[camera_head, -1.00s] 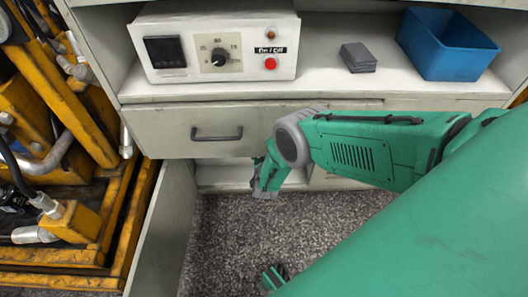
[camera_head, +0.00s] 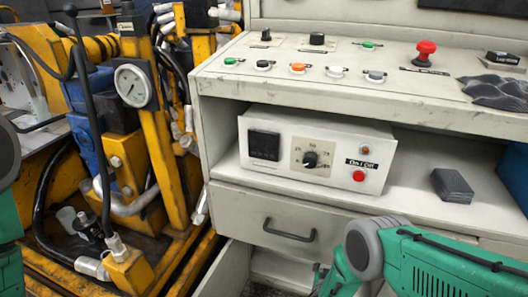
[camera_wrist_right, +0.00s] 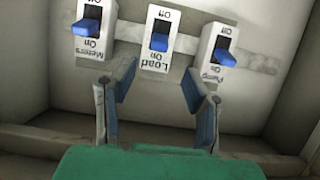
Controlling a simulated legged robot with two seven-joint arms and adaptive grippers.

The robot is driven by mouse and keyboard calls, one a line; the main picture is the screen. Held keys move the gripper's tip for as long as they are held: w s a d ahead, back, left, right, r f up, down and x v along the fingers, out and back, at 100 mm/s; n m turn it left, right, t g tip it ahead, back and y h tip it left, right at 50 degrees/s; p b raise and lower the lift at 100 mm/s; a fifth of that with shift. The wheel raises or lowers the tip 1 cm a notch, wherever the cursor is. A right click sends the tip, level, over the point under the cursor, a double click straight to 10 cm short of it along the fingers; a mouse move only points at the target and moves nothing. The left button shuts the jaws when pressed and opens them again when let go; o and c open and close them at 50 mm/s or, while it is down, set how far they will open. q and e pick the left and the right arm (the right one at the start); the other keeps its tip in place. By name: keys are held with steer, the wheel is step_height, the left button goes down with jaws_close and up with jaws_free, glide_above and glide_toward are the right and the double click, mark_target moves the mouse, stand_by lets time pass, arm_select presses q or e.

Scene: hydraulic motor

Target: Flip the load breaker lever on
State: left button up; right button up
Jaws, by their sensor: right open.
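The load breaker (camera_wrist_right: 155,38) is a white switch block marked "Load" with a blue lever (camera_wrist_right: 159,41). It sits on the cabinet's inner wall, at the upper middle of the right wrist view, upside down in the picture. Its lever appears near the "On" mark, but I cannot tell its exact position. My right gripper (camera_wrist_right: 157,95) is open and empty, its two blue-padded fingers spread below and to either side of the load breaker, apparently not touching it. In the head view the right gripper is mostly cut off low down. My left gripper is out of view.
Breakers marked "Meters" (camera_wrist_right: 88,30) and "Pump" (camera_wrist_right: 221,50) flank it closely. The head view shows a control box (camera_head: 315,150) on a shelf, a drawer (camera_head: 285,222) below, a button panel (camera_head: 330,65) above, and yellow machinery (camera_head: 160,130) at left.

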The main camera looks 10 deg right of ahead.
steer(key=s+d+n+g+y+p, duration=0.1)
steer(key=s+n+g+p, duration=0.2)
steer(key=s+g, duration=1.25)
steer(key=s+a+r+n+y+p, duration=0.1)
steer(key=s+a+r+y, duration=0.2)
steer(key=s, duration=0.5)
steer(key=s+a+r+n+y+p, duration=0.1)
steer(key=s+a+r+y, duration=0.2)
steer(key=s, duration=0.6)
steer(key=s+a+r+y+p, duration=0.2)
steer(key=a+r, duration=0.2)
steer(key=r, duration=0.4)
steer(key=w+d+r+n+t+h+p, duration=0.1)
steer(key=d+r+t, duration=0.3)
steer(key=r, duration=0.6)
steer(key=shift+w+r+n+t+h+p, duration=0.2)
steer(key=shift+r+n+t+h+p, duration=0.2)
steer(key=shift+p, duration=0.15)
